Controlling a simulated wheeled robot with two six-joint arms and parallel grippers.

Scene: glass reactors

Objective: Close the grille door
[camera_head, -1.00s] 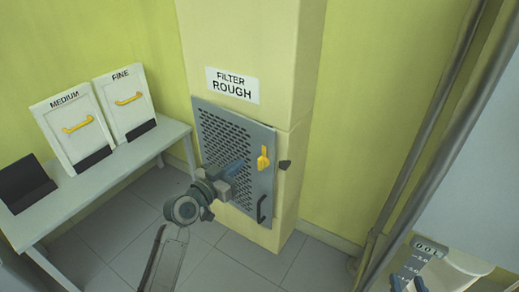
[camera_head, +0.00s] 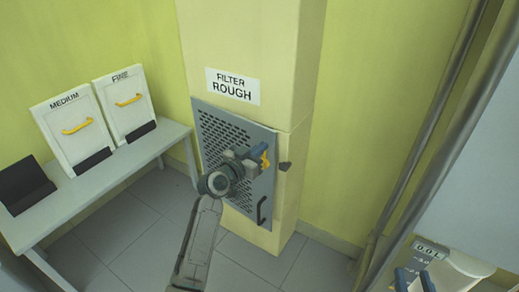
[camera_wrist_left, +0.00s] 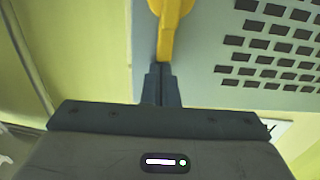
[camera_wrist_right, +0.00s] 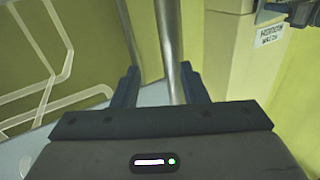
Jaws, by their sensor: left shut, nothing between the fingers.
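The grey grille door (camera_head: 217,131) lies against the front of the cream column, under the "FILTER ROUGH" label. I cannot tell whether a small gap is left at its edge. A yellow latch (camera_head: 265,160) sits on the door's right side, partly hidden by my left gripper (camera_head: 262,150). In the left wrist view, the shut, empty fingertips (camera_wrist_left: 160,70) are right at the end of the yellow latch (camera_wrist_left: 170,25); contact is unclear. A black handle (camera_head: 261,211) is lower on the door. My right gripper (camera_head: 413,279) is open and empty, away at the lower right.
A table (camera_head: 100,187) at the left bears the MEDIUM filter (camera_head: 72,140) and FINE filter (camera_head: 126,115). Vertical pipes (camera_head: 432,140) run at the right. The floor before the column is clear.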

